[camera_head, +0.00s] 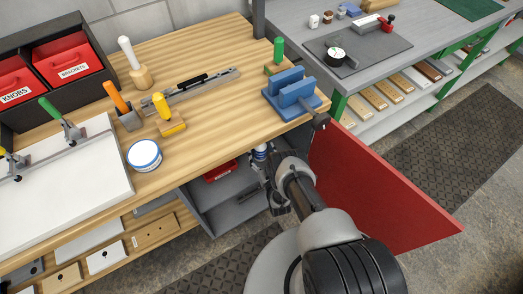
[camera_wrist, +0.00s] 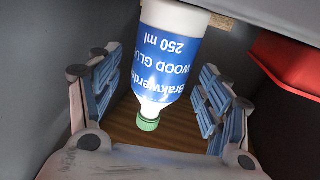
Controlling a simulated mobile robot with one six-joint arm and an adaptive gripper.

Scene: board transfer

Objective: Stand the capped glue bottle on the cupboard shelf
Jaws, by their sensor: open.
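The glue bottle (camera_wrist: 166,65) is white with a blue label and a green cap (camera_wrist: 148,124). In the wrist view its cap points down the picture and the label text is upside down; its base is cut off at the top edge. My gripper (camera_wrist: 160,72) is open, with a finger on each side of the bottle and gaps visible. In the head view my gripper (camera_head: 262,168) is at the front of the open grey cupboard (camera_head: 234,205), under the bench edge. The bottle is hard to make out there, and its contact with the shelf cannot be seen.
The red cupboard door (camera_head: 375,195) stands open to the right of my arm. A red bin (camera_head: 220,172) is inside the cupboard and also shows in the wrist view (camera_wrist: 285,62). The wooden bench top (camera_head: 205,130) overhangs, with a blue vise (camera_head: 292,92) near its corner.

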